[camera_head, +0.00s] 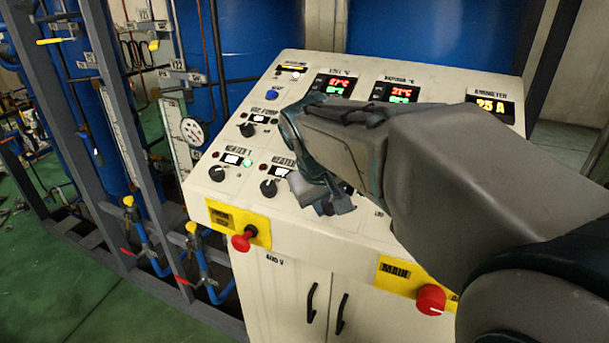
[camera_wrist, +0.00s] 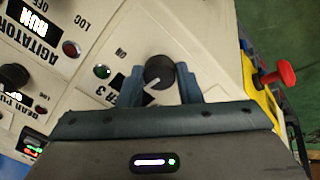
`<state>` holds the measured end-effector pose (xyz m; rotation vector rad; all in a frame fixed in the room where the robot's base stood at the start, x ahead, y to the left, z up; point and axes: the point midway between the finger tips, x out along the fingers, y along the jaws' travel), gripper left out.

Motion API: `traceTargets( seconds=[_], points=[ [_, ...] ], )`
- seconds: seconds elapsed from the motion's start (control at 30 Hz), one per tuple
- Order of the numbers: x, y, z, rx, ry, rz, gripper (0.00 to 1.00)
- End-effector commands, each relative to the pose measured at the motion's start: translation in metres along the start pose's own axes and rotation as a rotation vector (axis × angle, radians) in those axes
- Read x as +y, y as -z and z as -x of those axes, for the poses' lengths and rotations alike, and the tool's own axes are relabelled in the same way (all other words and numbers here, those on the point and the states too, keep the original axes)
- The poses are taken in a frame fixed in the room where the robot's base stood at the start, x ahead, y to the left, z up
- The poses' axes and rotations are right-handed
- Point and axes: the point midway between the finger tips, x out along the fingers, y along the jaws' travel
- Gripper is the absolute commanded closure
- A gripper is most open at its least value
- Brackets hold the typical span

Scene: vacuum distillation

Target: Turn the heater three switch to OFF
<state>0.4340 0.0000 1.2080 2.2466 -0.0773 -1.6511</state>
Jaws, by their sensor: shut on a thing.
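The heater three switch (camera_wrist: 160,70) is a round black knob with a white pointer line, seen in the wrist view on the cream panel. Its label, partly covered by my gripper, shows "R 3" upside down. My gripper (camera_wrist: 160,86) has its two blue-grey fingers on either side of the knob, shut on it. The pointer slants to the lower left in this view. An "ON" mark and a green lamp (camera_wrist: 102,71) lie left of the knob. In the head view my gripper (camera_head: 322,200) is low over the panel, and my arm hides the heater three switch.
The heater 1 knob (camera_head: 217,173) and heater 2 knob (camera_head: 268,187) lie left of my gripper. Red buttons (camera_head: 241,241) and (camera_head: 430,299) stick out from the panel's front. Displays (camera_head: 335,85) line the back. Pipes and a frame (camera_head: 120,120) stand at left.

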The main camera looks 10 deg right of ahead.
Motion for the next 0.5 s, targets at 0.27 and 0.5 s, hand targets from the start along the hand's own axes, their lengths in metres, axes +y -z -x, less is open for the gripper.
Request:
traceTargets(
  seconds=[0.27,0.5],
  points=[
    [0.0001,0.0002,0.0005,0.006,0.002,0.117,0.91],
    [0.0005,0.0001,0.0005,0.007,0.002,0.150,0.91]
  ],
)
